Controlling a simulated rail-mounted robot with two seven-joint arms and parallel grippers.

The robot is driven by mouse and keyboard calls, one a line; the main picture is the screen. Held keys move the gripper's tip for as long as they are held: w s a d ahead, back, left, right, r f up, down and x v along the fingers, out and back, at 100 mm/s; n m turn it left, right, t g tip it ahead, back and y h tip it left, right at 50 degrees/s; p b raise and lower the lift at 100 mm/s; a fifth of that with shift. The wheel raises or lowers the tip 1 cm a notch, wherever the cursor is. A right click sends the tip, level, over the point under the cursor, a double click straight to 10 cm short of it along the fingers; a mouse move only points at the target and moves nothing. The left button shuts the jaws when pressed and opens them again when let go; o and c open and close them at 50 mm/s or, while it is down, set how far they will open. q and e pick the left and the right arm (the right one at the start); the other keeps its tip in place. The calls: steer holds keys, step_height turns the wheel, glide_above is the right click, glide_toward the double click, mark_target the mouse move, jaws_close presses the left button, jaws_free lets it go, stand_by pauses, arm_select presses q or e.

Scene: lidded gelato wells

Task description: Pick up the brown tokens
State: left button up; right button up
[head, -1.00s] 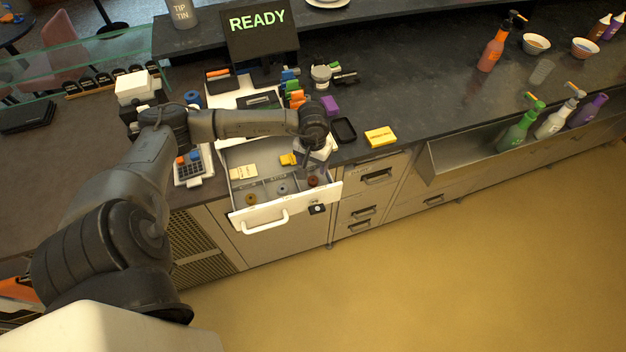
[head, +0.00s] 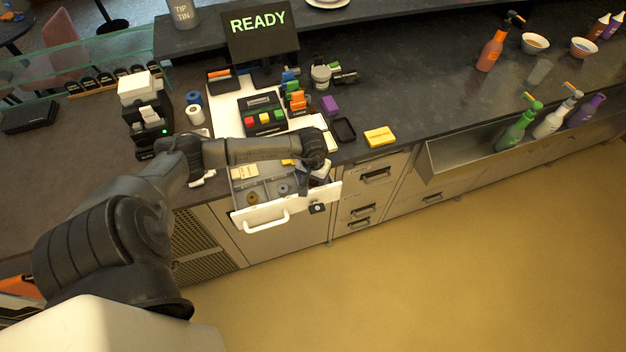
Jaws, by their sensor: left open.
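The open drawer (head: 270,217) has a white front and small compartments holding ring-shaped tokens. An olive token (head: 251,197) lies in the left compartment and a grey token (head: 282,189) in the middle one. My left gripper (head: 304,189) is open and points down into the right compartment. The gripper and wrist cover that compartment, so the brown tokens are hidden now. I cannot tell whether the fingers are around them or touching them. My right gripper is not in view.
A yellow box (head: 380,137) and a black tray (head: 343,130) lie on the counter right of the drawer. A keypad box with coloured buttons (head: 263,119) and a READY screen (head: 258,27) stand behind. The floor in front is clear.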

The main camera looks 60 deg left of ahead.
arm_select(q)
steer(key=shift+c, duration=0.4)
steer(key=c, duration=1)
